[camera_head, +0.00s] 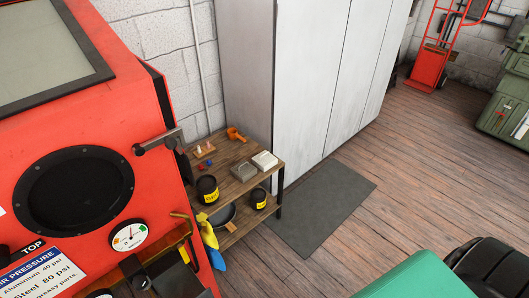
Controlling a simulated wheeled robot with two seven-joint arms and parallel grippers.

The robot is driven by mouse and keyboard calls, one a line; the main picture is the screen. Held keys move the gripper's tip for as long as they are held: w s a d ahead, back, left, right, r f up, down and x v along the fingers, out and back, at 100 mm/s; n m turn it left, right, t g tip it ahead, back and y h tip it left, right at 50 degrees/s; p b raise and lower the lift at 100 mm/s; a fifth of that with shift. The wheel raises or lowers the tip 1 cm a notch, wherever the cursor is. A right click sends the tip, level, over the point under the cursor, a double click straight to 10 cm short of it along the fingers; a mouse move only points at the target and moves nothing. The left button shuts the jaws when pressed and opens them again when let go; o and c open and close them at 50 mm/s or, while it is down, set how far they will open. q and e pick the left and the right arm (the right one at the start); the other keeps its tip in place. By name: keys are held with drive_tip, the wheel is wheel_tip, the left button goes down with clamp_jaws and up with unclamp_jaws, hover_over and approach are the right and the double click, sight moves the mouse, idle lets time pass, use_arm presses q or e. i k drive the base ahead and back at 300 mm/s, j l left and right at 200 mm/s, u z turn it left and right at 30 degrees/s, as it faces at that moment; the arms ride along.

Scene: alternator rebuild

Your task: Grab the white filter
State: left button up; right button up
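A small wooden shelf unit (233,159) stands between the red cabinet and the tall grey locker. On its top, near the right front corner, lies a small white block-like item (265,160), which may be the white filter; it is too small to be sure. A greyer block of similar size (243,172) lies just left of it, close beside it. Neither of my grippers shows in the head view.
A red blasting cabinet (140,90) fills the left. A dark tin (207,188) and an orange tool (235,134) are on the shelf top. A grey mat (322,205) lies on open wooden floor before the locker (310,75). A green object (420,280) is at bottom right.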

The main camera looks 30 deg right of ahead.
sight(264, 160)
drive_tip(key=i+l, duration=0.2)
drive_tip(key=l, duration=0.15)
drive_tip(key=i+l+u, duration=0.1)
drive_tip(key=l, duration=0.25)
drive_tip(key=i+l, duration=0.25)
drive_tip(key=i+l+u, duration=0.1)
drive_tip(key=l, duration=0.35)
drive_tip(key=i+l, duration=0.25)
drive_tip(key=i+l+u, duration=0.1)
drive_tip(key=l, duration=0.4)
